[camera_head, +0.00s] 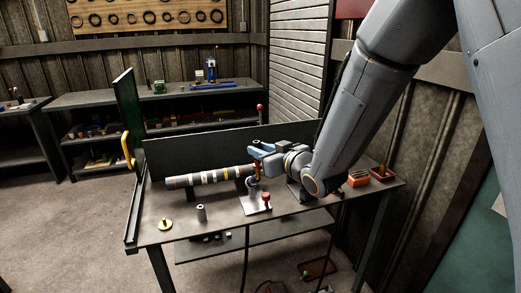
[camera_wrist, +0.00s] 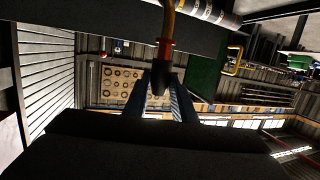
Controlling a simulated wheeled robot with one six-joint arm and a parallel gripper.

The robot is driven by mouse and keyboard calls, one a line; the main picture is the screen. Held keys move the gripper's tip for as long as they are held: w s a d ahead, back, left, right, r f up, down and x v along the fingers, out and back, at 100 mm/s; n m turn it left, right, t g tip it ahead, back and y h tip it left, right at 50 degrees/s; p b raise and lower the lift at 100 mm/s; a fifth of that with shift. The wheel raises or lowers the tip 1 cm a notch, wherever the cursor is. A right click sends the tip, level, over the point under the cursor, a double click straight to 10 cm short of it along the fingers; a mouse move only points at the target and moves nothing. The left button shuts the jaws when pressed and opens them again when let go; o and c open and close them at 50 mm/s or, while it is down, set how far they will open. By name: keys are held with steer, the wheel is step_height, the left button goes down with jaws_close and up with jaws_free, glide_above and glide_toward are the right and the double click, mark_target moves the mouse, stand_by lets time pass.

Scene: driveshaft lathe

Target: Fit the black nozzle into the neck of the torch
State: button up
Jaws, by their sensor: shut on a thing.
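My gripper (camera_wrist: 160,82) is shut on the black nozzle (camera_wrist: 158,84), whose dark tip shows between the two blue-grey fingers in the wrist view. The torch neck (camera_wrist: 168,22), a curved brass-coloured tube with an orange-red end, runs down the picture to the nozzle. The two are in line or nearly so there. I cannot tell whether the nozzle is seated in the neck or only overlaps it in the picture. In the head view my gripper (camera_head: 257,151) is above the bench at the top of the torch neck (camera_head: 257,172), and the nozzle is too small to make out.
The banded driveshaft (camera_head: 205,178) lies left of the torch. A pale stand plate (camera_head: 254,206) with a red knob (camera_head: 265,197) is below it. A grey cylinder (camera_head: 201,213) and a brass flanged part (camera_head: 165,225) stand at the front left. A red tray (camera_head: 382,175) is at the right.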

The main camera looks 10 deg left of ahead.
steer(key=shift+d+f+b, duration=0.1)
steer(key=shift+f+b, duration=0.7)
steer(key=shift+f, duration=0.3)
steer(key=o, duration=1.2)
steer(key=shift+c, duration=0.2)
steer(key=b+v, duration=0.2)
steer(key=v, duration=0.5)
steer(key=shift+s+d, duration=0.25)
steer(key=shift+d, duration=0.05)
steer(key=shift+r, duration=0.15)
